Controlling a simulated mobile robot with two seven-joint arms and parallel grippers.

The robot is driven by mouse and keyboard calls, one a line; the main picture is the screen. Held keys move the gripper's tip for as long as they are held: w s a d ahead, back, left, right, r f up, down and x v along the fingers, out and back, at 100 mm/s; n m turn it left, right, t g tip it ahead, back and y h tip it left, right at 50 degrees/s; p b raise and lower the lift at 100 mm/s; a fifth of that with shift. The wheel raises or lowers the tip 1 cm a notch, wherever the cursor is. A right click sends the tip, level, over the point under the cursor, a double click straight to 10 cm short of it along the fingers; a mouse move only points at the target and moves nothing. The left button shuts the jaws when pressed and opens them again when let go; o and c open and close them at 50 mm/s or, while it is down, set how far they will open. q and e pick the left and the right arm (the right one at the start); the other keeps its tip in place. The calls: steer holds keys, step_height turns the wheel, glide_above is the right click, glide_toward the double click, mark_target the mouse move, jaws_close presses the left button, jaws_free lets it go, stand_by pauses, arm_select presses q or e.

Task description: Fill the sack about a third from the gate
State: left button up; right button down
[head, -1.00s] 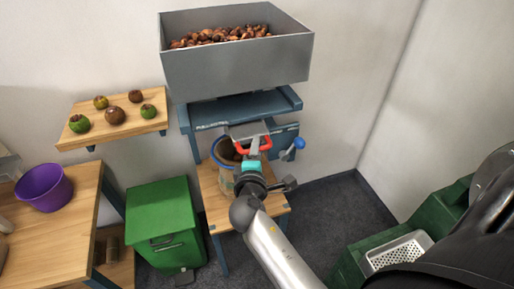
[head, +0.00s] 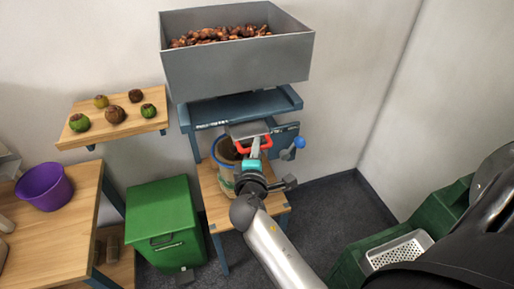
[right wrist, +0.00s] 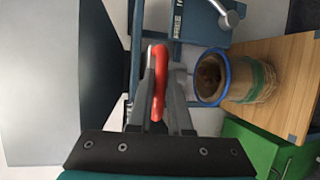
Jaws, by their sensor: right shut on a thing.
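My right gripper (head: 255,150) is shut on the red gate handle (head: 268,143) below the hopper. The right wrist view also shows the red handle (right wrist: 158,80) between the fingers. A grey gate plate (head: 248,129) projects out behind the handle. The sack (head: 226,180), with a blue rim, stands upright under the gate on a wooden stand, partly hidden by my right arm. In the right wrist view the sack (right wrist: 250,80) has a brown inside; I cannot tell its fill level. Chestnuts (head: 222,35) lie in the grey hopper (head: 235,73). My left gripper is out of view.
A blue-knobbed lever (head: 298,143) sits right of the gate. A green bin (head: 163,215) stands left of the wooden stand (head: 215,210). A purple bucket (head: 44,188) is on the left table; a shelf (head: 72,138) holds several round fruits. A white perforated tray (head: 400,250) lies at right.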

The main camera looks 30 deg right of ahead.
mark_target(251, 138)
stand_by(0.6)
steer(key=w, duration=0.2)
steer(key=w+d, duration=0.1)
steer(key=w, duration=0.1)
steer(key=shift+b, duration=0.35)
steer(key=shift+r, duration=0.1)
steer(key=c, duration=1.1)
jaws_free()
steer(key=shift+w, duration=0.15)
steer(key=shift+o, duration=1.3)
steer(key=shift+r, duration=0.1)
steer(key=shift+w, duration=0.1)
